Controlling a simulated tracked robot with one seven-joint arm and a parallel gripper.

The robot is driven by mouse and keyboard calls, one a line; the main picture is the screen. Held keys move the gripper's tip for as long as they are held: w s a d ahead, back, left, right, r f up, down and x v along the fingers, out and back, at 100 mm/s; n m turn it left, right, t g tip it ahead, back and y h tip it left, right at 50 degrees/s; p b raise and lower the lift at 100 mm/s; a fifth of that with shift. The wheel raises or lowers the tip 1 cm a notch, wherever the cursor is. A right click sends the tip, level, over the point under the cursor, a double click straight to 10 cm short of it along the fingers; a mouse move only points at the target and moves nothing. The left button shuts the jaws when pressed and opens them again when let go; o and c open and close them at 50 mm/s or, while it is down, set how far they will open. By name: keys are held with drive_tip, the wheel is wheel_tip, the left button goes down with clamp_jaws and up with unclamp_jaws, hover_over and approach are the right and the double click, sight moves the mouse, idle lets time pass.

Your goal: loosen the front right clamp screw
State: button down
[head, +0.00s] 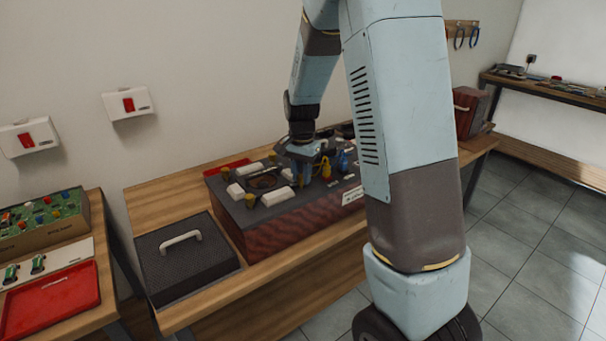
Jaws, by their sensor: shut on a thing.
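The red-sided unit (290,227) with a dark top stands on the wooden bench. My gripper (302,179) points down over the top, right of the ring, where the front right clamp screw sits. It is shut on that screw, which the fingers mostly hide. How far the screw is turned cannot be seen.
A black case with a pale handle (181,238) stands left of the unit. Blue and yellow parts (343,161) lie close right of my gripper. A red tray (52,303) and green board (40,212) are on the left table. My arm hides the unit's right end.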

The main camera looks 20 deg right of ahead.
sight(301, 175)
drive_tip(key=n, duration=0.4)
drive_tip(key=shift+w+r+n, duration=0.1)
drive_tip(key=shift+w+n, duration=0.05)
drive_tip(key=shift+n, duration=0.15)
drive_tip(key=n, duration=0.3)
drive_tip(key=shift+n, duration=0.4)
drive_tip(key=n, duration=0.4)
drive_tip(key=shift+n, duration=2)
drive_tip(key=c, duration=0.9)
unclamp_jaws()
wheel_tip(301, 175, up, 14)
drive_tip(key=shift+f, duration=0.25)
